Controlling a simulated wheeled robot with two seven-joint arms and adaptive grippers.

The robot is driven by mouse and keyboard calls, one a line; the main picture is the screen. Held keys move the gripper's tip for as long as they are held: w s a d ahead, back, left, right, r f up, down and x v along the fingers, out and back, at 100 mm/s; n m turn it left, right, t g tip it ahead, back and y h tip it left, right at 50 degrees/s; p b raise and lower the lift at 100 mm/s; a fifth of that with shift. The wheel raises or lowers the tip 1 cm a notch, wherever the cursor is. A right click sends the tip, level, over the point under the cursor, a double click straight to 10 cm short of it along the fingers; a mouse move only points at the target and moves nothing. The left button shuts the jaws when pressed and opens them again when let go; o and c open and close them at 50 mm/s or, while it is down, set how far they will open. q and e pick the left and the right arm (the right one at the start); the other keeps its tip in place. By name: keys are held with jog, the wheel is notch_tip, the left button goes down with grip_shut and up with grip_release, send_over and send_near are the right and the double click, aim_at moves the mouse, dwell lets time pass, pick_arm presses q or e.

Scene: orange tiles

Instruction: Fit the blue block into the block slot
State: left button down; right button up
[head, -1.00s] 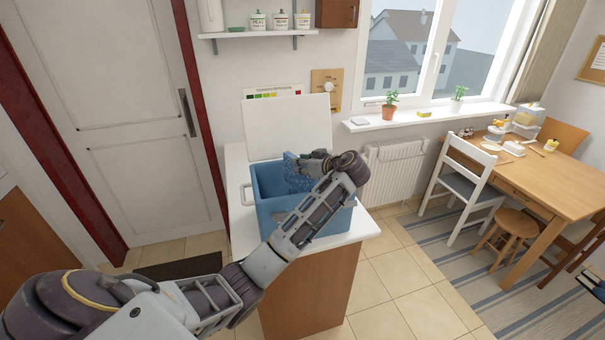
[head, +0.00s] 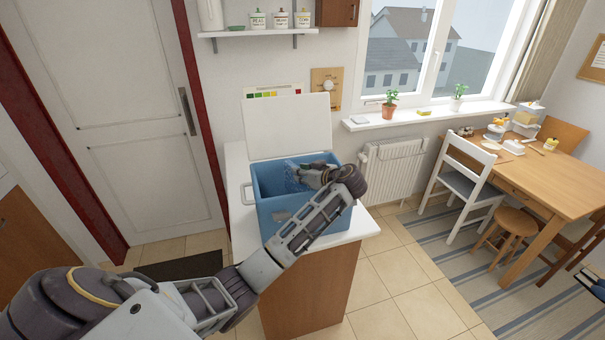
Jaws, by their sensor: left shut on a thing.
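An open blue box (head: 270,218) with a raised white lid (head: 288,126) stands on the white-topped cabinet. My left gripper (head: 304,174) is at the box's opening, with its fingers pointing left. It is shut on the blue block (head: 291,179), a mottled blue piece at the far left part of the opening. The block's lower part merges with the blue interior, so I cannot tell whether it touches a wall. No block slot can be made out; my left arm and the box's front wall hide much of the inside. My right gripper is not in view.
The white countertop (head: 238,168) has little bare room around the box. A radiator (head: 392,172) and a white chair (head: 465,183) stand to the right. A shelf (head: 262,32) hangs on the wall above. Tiled floor is clear right of the cabinet.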

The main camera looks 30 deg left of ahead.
pick_arm(q)
jog(key=shift+f+b, duration=0.4)
jog(key=shift+f, duration=0.05)
jog(key=c, duration=1.4)
grip_release()
jog(key=shift+o, duration=0.7)
jog(key=shift+r, duration=0.15)
